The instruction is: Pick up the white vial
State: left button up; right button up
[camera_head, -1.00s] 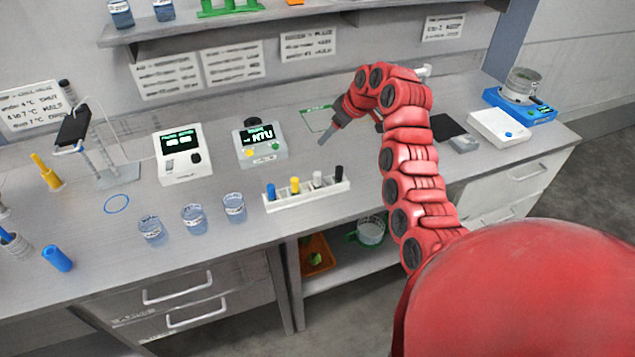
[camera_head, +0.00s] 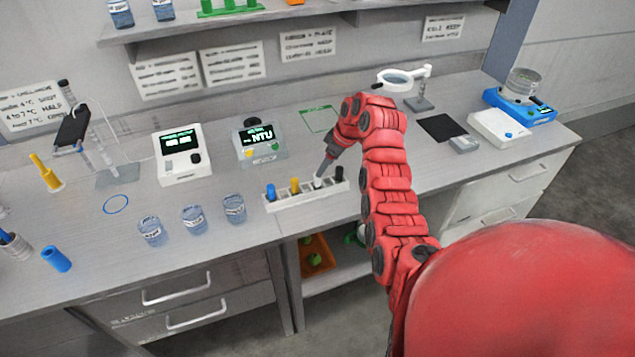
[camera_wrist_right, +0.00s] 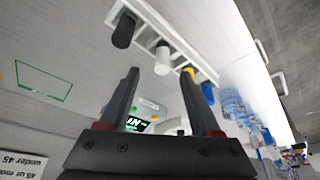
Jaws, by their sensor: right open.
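The white vial (camera_head: 317,183) stands in a white rack (camera_head: 290,202) between a yellow vial (camera_head: 295,187) and a black vial (camera_head: 339,174). A blue vial (camera_head: 271,192) stands at the rack's left end. My right gripper (camera_head: 322,173) is just above the white vial, pointing down, and partly covers it. In the right wrist view the gripper (camera_wrist_right: 166,82) is open with nothing between its fingers. The white vial (camera_wrist_right: 162,58) shows there just beyond the fingertips, with the black vial (camera_wrist_right: 124,31) to its left. My left gripper is not in view.
Several labelled beakers (camera_head: 193,219) stand left of the rack. A turbidity meter (camera_head: 260,142) and another white device (camera_head: 182,155) stand behind. A magnifier (camera_head: 396,78) and a black mat (camera_head: 442,127) are to the right. The counter in front of the rack is clear.

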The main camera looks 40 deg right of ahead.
aim_at(317, 183)
jog(key=shift+w+a+f, duration=0.1)
jog(key=shift+f, duration=0.1)
jog(key=p+x, duration=0.1)
jog(key=x, duration=0.1)
jog(key=p+x, duration=0.2)
jog(key=shift+w+a+r, duration=0.15)
jog(key=shift+a, duration=0.2)
jog(key=shift+w+f+p, duration=0.25)
jog(key=shift+f+p, duration=0.05)
jog(key=shift+f, duration=0.4)
grip_shut()
